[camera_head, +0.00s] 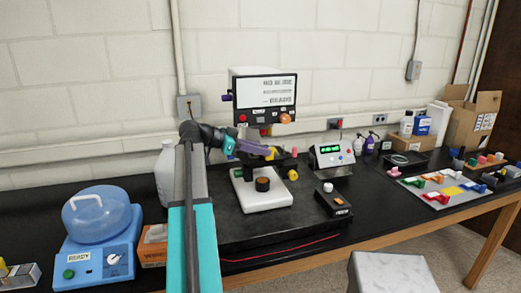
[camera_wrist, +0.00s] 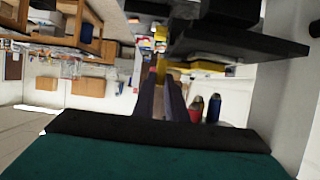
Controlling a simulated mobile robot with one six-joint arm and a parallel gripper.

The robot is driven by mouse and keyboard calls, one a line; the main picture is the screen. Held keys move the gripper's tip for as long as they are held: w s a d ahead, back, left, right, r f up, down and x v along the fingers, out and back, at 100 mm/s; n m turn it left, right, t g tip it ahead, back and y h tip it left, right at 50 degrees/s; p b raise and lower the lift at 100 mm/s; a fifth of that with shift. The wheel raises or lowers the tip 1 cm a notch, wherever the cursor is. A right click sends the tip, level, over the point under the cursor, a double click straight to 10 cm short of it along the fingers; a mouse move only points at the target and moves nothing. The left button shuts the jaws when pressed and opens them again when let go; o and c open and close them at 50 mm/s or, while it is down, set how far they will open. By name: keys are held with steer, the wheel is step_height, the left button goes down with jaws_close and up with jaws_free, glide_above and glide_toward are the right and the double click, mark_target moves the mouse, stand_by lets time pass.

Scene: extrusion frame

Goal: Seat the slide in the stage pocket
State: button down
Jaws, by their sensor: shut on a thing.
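My gripper (camera_head: 265,151) reaches in from the left, its long fingers under the head of the screen instrument (camera_head: 264,98). In the wrist view the two dark fingers (camera_wrist: 166,88) run forward, close together at their tips. They are shut on a small yellow piece (camera_wrist: 161,68), apparently the slide; a yellow piece also shows at the fingertips in the head view (camera_head: 271,153). The black stage (camera_head: 284,161) is just beyond and below the tips. A dark flat plate (camera_wrist: 235,42), likely the stage, is close to the fingers in the wrist view. The pocket cannot be made out.
The instrument's white base (camera_head: 264,196) stands on a dark mat. A control box with a green display (camera_head: 332,155) and a small black box (camera_head: 334,201) stand to its right. A blue lidded device (camera_head: 98,230) is at the left. Colored blocks (camera_head: 452,188) lie at the right.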

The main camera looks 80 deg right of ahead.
steer(key=shift+a+f, duration=0.1)
steer(key=shift+f, duration=0.25)
steer(key=c, duration=1.8)
jaws_free()
steer(key=shift+w, duration=0.15)
steer(key=b+v, duration=0.3)
steer(key=v, duration=0.8)
steer(key=shift+w+r, duration=0.25)
steer(key=shift+r, duration=0.1)
steer(key=shift+a, duration=0.15)
